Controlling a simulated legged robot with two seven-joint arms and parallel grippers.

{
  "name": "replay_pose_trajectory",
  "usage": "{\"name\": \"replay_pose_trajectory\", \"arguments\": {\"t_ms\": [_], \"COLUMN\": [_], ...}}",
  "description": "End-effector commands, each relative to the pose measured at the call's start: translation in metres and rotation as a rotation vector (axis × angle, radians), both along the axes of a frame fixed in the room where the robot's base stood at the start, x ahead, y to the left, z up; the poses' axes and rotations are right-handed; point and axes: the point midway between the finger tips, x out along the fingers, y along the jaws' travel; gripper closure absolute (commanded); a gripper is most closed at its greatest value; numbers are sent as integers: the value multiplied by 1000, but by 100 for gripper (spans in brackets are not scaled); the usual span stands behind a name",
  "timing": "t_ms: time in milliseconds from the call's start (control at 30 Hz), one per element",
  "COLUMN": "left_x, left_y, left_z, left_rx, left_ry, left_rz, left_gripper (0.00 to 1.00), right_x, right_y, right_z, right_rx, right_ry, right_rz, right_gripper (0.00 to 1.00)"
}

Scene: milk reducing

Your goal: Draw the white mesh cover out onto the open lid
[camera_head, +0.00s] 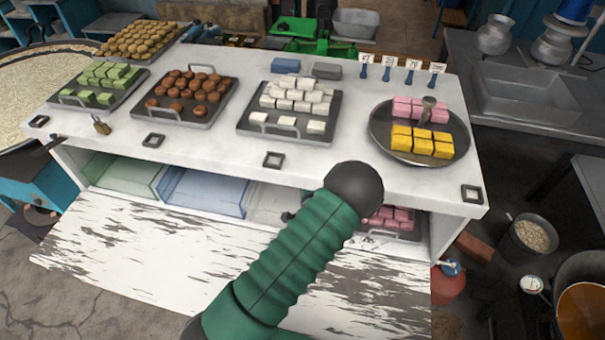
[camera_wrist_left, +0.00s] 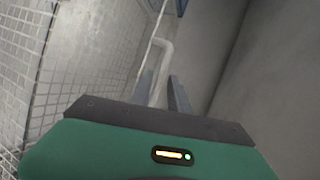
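The white mesh cover (camera_head: 266,204) sits in the compartment under the counter, partly hidden by my arm in the head view. In the left wrist view its mesh (camera_wrist_left: 35,75) fills the left side, and a pale bent handle (camera_wrist_left: 160,55) runs along its edge. My left gripper (camera_wrist_left: 162,84) has one finger on each side of this handle. A gap shows between the fingers, so it looks open around the handle. The open lid (camera_head: 130,245), a worn white panel, lies flat in front of the compartments. My right gripper is not in view.
A green cover (camera_head: 125,176) and a blue cover (camera_head: 205,192) sit left of the white one. A tray of pink sweets (camera_head: 392,220) is to the right. The counter (camera_head: 215,145) above holds several trays of sweets. The lid's surface is clear of objects.

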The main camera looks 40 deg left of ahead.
Motion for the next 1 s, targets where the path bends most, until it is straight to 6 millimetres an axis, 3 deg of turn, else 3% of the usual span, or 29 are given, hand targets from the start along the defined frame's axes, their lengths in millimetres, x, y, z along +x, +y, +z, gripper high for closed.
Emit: {"name": "replay_pose_trajectory", "arguments": {"t_ms": [300,633,800,1000], "left_x": [26,28,28,28], "left_y": [29,33,33,33], "left_z": [-14,-16,-16,-17], "left_rx": [2,1,0,-1], "left_ry": [-1,0,0,1], "left_rz": [-1,-2,-2,-2], "left_gripper": [78,78,100,100], "right_x": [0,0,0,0], "right_y": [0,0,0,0], "right_z": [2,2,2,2], "right_rx": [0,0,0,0], "right_ry": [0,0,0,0], "right_rz": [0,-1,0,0], "right_gripper": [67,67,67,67]}}
